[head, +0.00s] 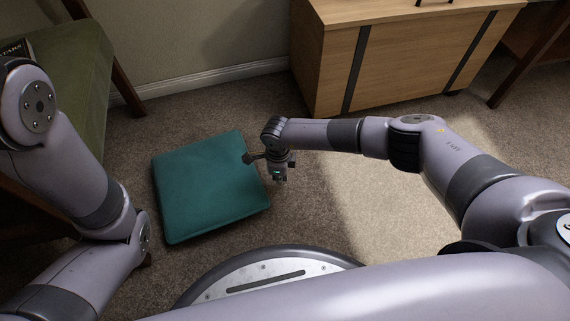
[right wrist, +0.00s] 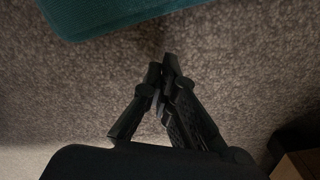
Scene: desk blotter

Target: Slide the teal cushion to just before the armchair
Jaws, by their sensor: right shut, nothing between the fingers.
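The teal cushion (head: 208,190) lies flat on the carpet in the head view, in front of my base and left of my right gripper. Its edge also shows at the top left of the right wrist view (right wrist: 110,14). The green armchair (head: 75,75) stands at the left edge of the head view, partly hidden by my left arm. My right gripper (head: 280,178) is shut and empty, pointing down beside the cushion's right edge. In the right wrist view its fingertips (right wrist: 170,68) meet over bare carpet, apart from the cushion.
A wooden cabinet (head: 400,55) stands against the back wall, behind my right arm. A dark wooden leg (head: 525,60) stands at the far right. Carpet (head: 360,210) is clear right of the cushion.

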